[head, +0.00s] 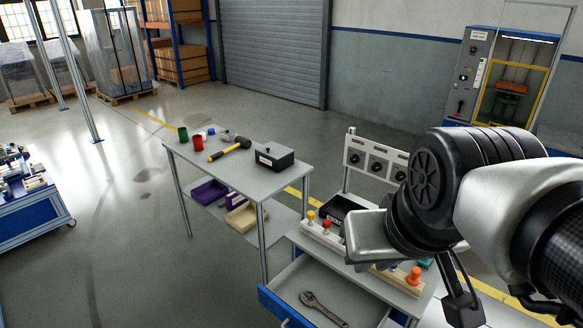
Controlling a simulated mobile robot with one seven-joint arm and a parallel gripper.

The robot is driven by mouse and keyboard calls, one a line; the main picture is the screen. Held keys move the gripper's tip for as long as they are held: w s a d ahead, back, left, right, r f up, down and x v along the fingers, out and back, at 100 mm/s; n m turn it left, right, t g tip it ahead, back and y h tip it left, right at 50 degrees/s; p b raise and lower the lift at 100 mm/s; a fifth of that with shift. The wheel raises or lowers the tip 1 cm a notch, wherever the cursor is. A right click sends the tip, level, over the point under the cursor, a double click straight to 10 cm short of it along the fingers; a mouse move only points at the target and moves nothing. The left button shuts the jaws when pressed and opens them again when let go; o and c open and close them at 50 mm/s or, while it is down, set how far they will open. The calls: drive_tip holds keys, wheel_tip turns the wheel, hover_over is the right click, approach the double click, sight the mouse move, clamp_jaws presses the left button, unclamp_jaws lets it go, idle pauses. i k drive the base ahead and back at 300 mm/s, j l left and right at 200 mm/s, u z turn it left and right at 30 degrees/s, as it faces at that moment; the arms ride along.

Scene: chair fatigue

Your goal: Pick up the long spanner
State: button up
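A grey metal spanner (323,309) with an adjustable-looking head lies in the open blue-fronted drawer (290,284) at the bottom of the head view. It lies at a slant, its head to the upper left and its handle toward the lower right. Nothing covers it. My arm reaches in from the right, above the workbench. A dark part that seems to be my gripper (464,308) hangs below the wrist, to the right of the drawer and apart from the spanner. Its fingers cannot be made out clearly.
The bench (312,247) above the drawer bears coloured knobbed pegs, a black tray (341,212) and a dial panel (375,160). A side table (225,173) holds a hammer (230,150), a black box (274,157) and cups. Open floor lies to the left.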

sight(311, 301)
drive_tip(key=k, duration=0.55)
drive_tip(key=i+j+z, duration=0.35)
drive_tip(key=j, duration=0.2)
drive_tip(key=i+j+z, duration=0.35)
drive_tip(key=j, duration=0.35)
drive_tip(key=i+j+z, duration=0.2)
drive_tip(key=j, duration=0.2)
